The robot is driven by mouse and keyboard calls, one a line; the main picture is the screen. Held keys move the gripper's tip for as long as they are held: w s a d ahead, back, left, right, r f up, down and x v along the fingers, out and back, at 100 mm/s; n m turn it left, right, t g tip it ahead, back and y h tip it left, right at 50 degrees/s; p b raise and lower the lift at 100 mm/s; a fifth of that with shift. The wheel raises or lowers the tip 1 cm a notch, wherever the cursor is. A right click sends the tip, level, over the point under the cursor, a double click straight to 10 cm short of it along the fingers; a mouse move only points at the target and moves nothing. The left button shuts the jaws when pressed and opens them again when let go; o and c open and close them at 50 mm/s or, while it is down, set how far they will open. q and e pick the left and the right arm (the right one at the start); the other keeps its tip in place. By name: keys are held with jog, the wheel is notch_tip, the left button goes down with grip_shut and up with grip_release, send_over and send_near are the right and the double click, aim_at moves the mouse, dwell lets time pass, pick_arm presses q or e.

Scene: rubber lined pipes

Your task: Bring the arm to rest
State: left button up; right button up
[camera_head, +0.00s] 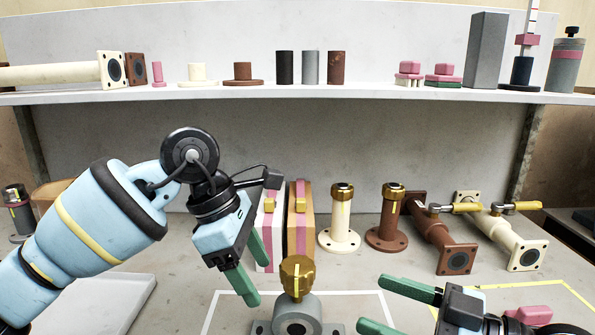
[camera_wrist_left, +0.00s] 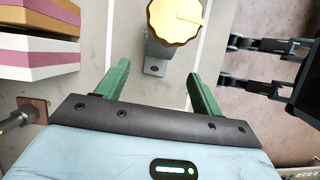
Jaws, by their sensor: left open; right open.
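My left gripper (camera_head: 259,285) is open, with its green fingers pointing down over the bench just left of the gold-knobbed grey fitting (camera_head: 297,312). In the left wrist view the open left fingers (camera_wrist_left: 158,78) have nothing between their tips. The gold knob (camera_wrist_left: 176,20) shows beyond them there, apart from the fingers. My right gripper (camera_head: 370,303) is open and empty at the lower right of the head view. Its fingers point left toward the fitting, with a gap between. Most of the right arm is out of view.
Layered pink-and-white and brown blocks (camera_head: 270,235) stand behind the left gripper. A shelf (camera_head: 300,97) with pipes and cylinders spans the back. A pale slab (camera_head: 95,300) lies at left.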

pick_arm(q)
jog(key=shift+v, duration=0.8)
